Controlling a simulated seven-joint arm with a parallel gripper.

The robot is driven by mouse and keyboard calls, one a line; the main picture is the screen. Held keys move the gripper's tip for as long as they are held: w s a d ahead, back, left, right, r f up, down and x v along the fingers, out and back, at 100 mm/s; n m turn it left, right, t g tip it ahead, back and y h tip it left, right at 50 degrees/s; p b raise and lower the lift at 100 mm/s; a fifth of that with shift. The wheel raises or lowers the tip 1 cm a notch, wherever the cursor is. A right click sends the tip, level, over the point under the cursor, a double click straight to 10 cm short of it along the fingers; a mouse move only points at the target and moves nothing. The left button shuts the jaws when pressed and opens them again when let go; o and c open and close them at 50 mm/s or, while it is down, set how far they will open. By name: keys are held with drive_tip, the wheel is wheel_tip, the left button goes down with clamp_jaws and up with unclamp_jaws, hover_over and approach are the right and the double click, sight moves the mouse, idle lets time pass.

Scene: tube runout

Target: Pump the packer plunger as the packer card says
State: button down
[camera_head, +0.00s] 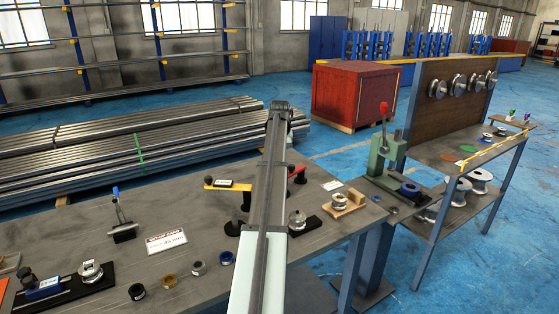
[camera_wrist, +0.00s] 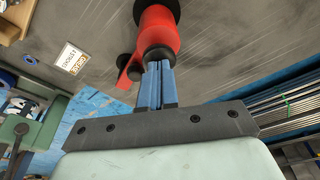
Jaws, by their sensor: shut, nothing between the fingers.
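A red device with black round ends (camera_wrist: 160,34) stands just beyond my fingertips in the wrist view. I take it to be the packer. Its near black knob (camera_wrist: 157,54) is right at the fingertips; I cannot tell whether they touch it. My gripper (camera_wrist: 160,66) is shut with its blue fingers together and holds nothing. In the head view part of a red piece with a black knob (camera_head: 298,172) shows right of my arm, which hides the rest and my fingers. A small card (camera_wrist: 73,59) lies on the bench; its text is unreadable, and it also shows in the head view (camera_head: 332,185).
A wooden block holder (camera_head: 348,203) and a spool on a black base (camera_head: 299,222) stand right of my arm. A green lever press (camera_head: 385,150) stands farther right. A yellow-topped fixture (camera_head: 224,184) and a sign card (camera_head: 166,242) are on the left.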

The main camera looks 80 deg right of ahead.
drive_tip(key=shift+f, duration=0.25)
drive_tip(key=shift+r, duration=1.7)
drive_tip(key=shift+f, duration=0.25)
drive_tip(key=shift+f, duration=1.45)
drive_tip(key=shift+r, duration=1.7)
